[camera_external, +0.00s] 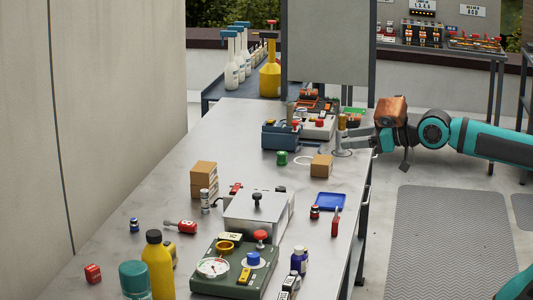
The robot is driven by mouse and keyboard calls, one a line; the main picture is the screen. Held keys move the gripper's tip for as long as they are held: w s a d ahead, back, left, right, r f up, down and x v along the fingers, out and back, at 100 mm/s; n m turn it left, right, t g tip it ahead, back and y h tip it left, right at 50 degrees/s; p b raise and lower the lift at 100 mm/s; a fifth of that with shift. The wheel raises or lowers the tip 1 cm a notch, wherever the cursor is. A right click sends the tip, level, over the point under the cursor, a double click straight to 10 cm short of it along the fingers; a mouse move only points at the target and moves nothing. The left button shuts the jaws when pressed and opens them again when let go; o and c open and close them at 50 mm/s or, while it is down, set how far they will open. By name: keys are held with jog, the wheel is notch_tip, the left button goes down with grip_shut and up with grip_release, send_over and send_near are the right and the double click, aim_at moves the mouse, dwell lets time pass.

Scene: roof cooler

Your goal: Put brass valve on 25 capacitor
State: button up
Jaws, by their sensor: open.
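A small upright brass-coloured piece (342,123), which looks like the brass valve, stands over a pale round base at the far right of the table. My gripper (356,140) is at this piece, reaching in from the right with its jaws open. I cannot tell whether the fingers are around it or beside it, or touching it. The 25 capacitor cannot be made out for certain, as no number is readable. A small white and dark cylinder (205,201) beside the cardboard boxes may be a capacitor.
The long grey table (245,135) has clear room at its far left. A blue bin (281,136), a green spool (282,158) and a small cardboard box (321,166) stand near my gripper. A blue tray (330,201), a metal-topped box (258,212) and a green gauge panel (222,284) lie nearer.

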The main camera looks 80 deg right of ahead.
jog(key=s+a+f+t+y, duration=0.2)
jog(key=s+a+f, duration=0.2)
jog(key=s+a, duration=0.2)
jog(key=shift+s+a+f+n+t, duration=0.25)
jog(key=shift+s+a+n+t, duration=0.1)
jog(key=shift+s, duration=0.75)
